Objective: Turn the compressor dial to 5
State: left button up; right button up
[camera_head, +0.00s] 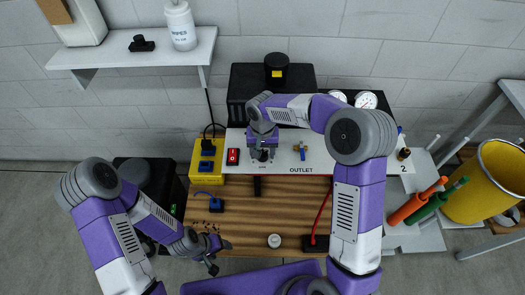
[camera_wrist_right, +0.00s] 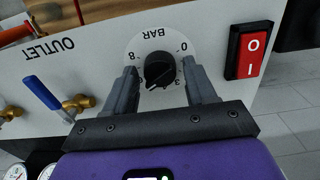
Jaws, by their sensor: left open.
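The compressor dial (camera_wrist_right: 160,70) is a black round knob on a white panel (camera_wrist_right: 100,62), with a printed scale marked BAR. The scale shows 0, 3 and 8; some marks are hidden by my fingers. A white pointer mark shows on the knob's lower edge, left of the 3; its exact reading is unclear. My right gripper (camera_wrist_right: 163,78) is open, one finger on each side of the knob, with gaps visible. In the head view, my right gripper (camera_head: 262,153) covers the dial. My left gripper (camera_head: 212,266) is open and empty near the table's front left.
A red rocker switch (camera_head: 232,156) sits beside the dial, and a blue-handled outlet valve (camera_head: 302,151) sits on its other side. A yellow box (camera_head: 196,180) stands left of the panel. The wooden table (camera_head: 270,215) carries a small white round item (camera_head: 274,240) and a red cable.

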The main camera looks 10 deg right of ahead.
jog(key=c, duration=0.8)
jog(key=shift+n, duration=0.3)
jog(key=shift+n+p, duration=0.65)
jog(key=shift+n, duration=0.55)
jog(key=shift+n+p, duration=0.5)
jog(key=shift+n, duration=0.9)
jog(key=o, duration=1)
